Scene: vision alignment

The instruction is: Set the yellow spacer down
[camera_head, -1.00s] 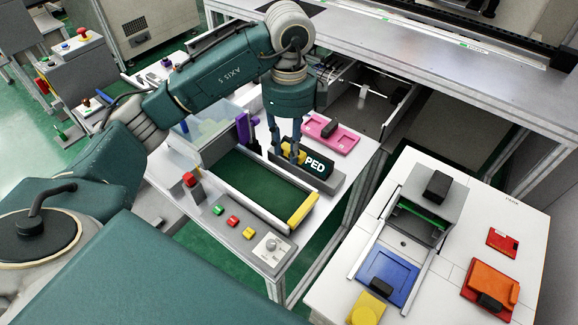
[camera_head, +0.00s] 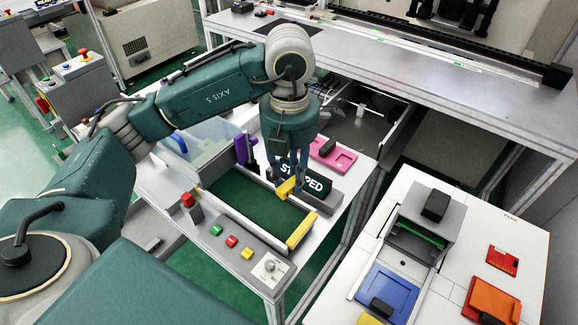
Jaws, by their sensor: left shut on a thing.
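My left gripper (camera_head: 287,184) points down and is shut on the yellow spacer (camera_head: 286,189), a small yellow block between its fingertips. The spacer is at the far right end of the green-bedded tray (camera_head: 251,205), in front of the black sign reading "STOPPED" (camera_head: 316,186). I cannot tell whether it touches the surface below. A yellow bar (camera_head: 301,230) lies across the tray's near right end. My right gripper is not in view.
A purple bracket (camera_head: 243,150) stands at the tray's far left. A pink plate (camera_head: 333,154) lies behind the sign. Red, green and yellow buttons (camera_head: 231,241) line the front panel. A white table (camera_head: 470,245) at right carries blue (camera_head: 388,291) and orange (camera_head: 494,299) fixtures.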

